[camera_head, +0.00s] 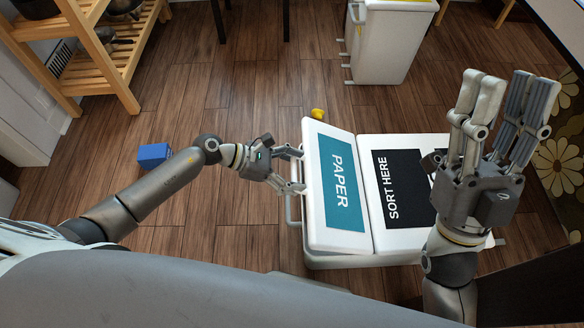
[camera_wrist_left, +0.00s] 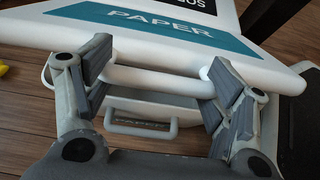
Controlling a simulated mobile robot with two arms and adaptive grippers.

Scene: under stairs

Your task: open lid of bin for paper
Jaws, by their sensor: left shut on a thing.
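The white bin (camera_head: 345,262) stands on the wood floor, centre right in the head view. Its left lid (camera_head: 311,212) has a teal PAPER label and is tilted relative to the lid beside it (camera_head: 367,160), labelled SORT HERE. My left gripper (camera_head: 297,171) is at the left edge of the PAPER lid. A lower front handle (camera_wrist_left: 140,127) shows beneath. My right gripper (camera_head: 498,112) is open and empty, raised over the bin's right side, hiding part of it.
A blue box (camera_head: 153,154) lies on the floor to the left. A wooden shelf (camera_head: 128,95) stands upper left. Another white bin (camera_head: 385,45) stands behind. A small yellow object (camera_head: 318,114) is just behind the PAPER lid. Floor left of the bin is mostly clear.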

